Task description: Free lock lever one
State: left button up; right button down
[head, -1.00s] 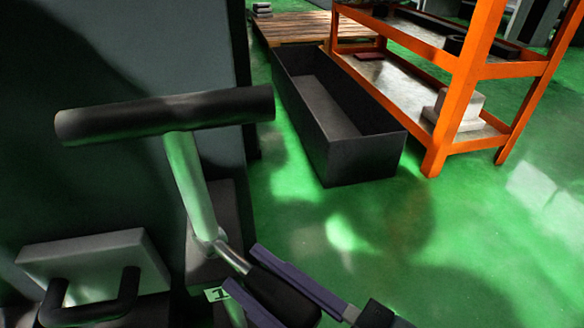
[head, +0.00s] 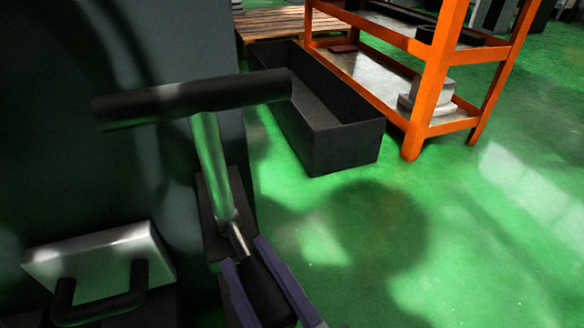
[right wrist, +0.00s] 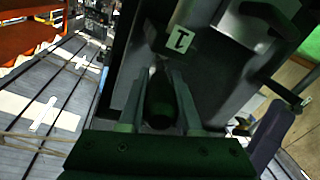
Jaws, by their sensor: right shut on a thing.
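Lock lever one has a thin metal rod and a black grip (head: 264,292). It slopes down and right from a pivot at the foot of a pale metal post in the head view. My right gripper (head: 247,250) is shut on the black grip, one purple finger on each side. In the right wrist view the dark grip (right wrist: 160,98) lies between the fingers (right wrist: 155,75). A white label with a "1" (right wrist: 180,41) shows just beyond the fingertips there. My left gripper is not in view.
A black crossbar (head: 190,97) tops the post above the lever. A grey block with a black handle (head: 100,262) is at left, by a dark machine panel (head: 60,120). A black bin (head: 345,148) and orange shelf (head: 430,90) stand beyond on open green floor (head: 470,240).

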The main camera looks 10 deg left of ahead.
jog(key=c, duration=0.6)
grip_release()
jog(key=shift+s+d, duration=0.15)
jog(key=p+v, duration=0.3)
jog(key=v, duration=0.6)
jog(key=shift+s+p, duration=0.25)
jog(key=shift+p, duration=0.1)
jog(key=shift+d, duration=0.1)
